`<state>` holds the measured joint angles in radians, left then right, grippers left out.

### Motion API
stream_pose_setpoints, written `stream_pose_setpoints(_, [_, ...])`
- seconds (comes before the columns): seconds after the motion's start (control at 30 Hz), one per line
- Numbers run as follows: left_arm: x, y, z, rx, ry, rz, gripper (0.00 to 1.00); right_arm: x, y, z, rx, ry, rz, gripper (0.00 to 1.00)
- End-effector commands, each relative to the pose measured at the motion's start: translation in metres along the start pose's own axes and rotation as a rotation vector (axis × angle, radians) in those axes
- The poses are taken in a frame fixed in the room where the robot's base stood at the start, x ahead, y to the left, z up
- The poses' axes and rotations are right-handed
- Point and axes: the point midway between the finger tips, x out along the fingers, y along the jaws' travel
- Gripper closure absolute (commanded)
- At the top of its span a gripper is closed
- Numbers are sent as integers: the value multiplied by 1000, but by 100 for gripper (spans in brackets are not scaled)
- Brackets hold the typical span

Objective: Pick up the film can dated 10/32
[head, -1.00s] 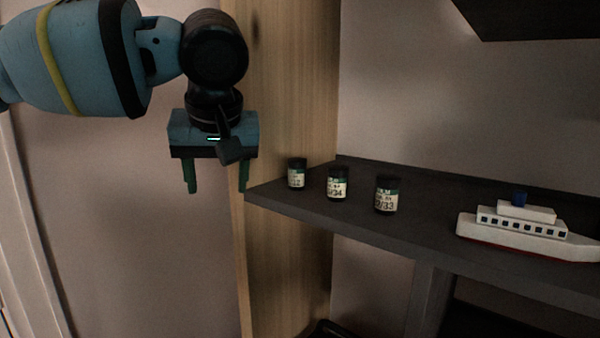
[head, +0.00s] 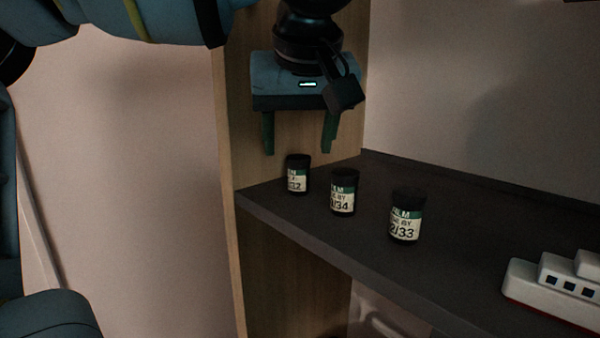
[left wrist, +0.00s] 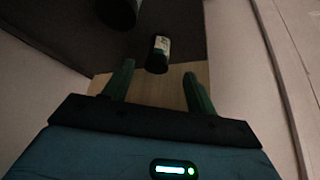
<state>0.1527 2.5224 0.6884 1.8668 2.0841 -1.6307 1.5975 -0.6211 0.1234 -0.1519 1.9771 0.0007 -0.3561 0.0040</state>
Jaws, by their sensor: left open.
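Three black film cans with green and cream labels stand upright in a row on the dark shelf in the head view. The left can (head: 297,175) has a label ending in "32"; the start of its date is hard to read. The middle can (head: 343,192) ends in "/34" and the right can (head: 406,215) in "/33". My left gripper (head: 298,148) is open and empty, with its green fingers pointing down just above the left can. In the left wrist view a can (left wrist: 158,54) stands beyond the open fingertips (left wrist: 158,82). My right gripper is not in view.
The dark shelf (head: 460,235) has free room behind the cans. A white toy ship (head: 555,290) stands at the right. A wooden side panel (head: 232,130) rises at the shelf's left end. Another can (left wrist: 118,10) shows at the top of the left wrist view.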

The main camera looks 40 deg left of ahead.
Motion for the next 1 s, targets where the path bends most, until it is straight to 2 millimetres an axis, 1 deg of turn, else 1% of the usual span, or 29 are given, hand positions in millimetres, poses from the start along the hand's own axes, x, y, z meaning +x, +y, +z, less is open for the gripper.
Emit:
stream_pose_setpoints(0.03, [7, 0, 0, 2, -2, -2, 43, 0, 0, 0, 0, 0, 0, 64])
stream_pose_setpoints(0.1, [13, 0, 0, 1, -3, -1, 43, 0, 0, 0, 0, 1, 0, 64])
stream_pose_setpoints(0.27, [15, 0, 0, 0, -1, 0, 43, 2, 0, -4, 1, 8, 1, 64])
stream_pose_setpoints(0.33, [21, 0, -2, 0, -2, -1, 43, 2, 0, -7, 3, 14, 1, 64])
stream_pose_setpoints(0.5, [44, 0, -6, 1, -2, 0, 43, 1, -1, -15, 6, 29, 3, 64])
stream_pose_setpoints(0.6, [56, 1, -6, 0, 0, 1, 43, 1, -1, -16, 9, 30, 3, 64])
stream_pose_setpoints(0.7, [64, 1, -6, 0, 1, 1, 43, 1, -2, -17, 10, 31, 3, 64])
stream_pose_setpoints(0.97, [66, 1, -6, -1, 3, 1, 43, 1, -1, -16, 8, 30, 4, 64])
stream_pose_setpoints(1.0, [66, 1, -6, -1, 3, 1, 48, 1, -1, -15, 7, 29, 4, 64])
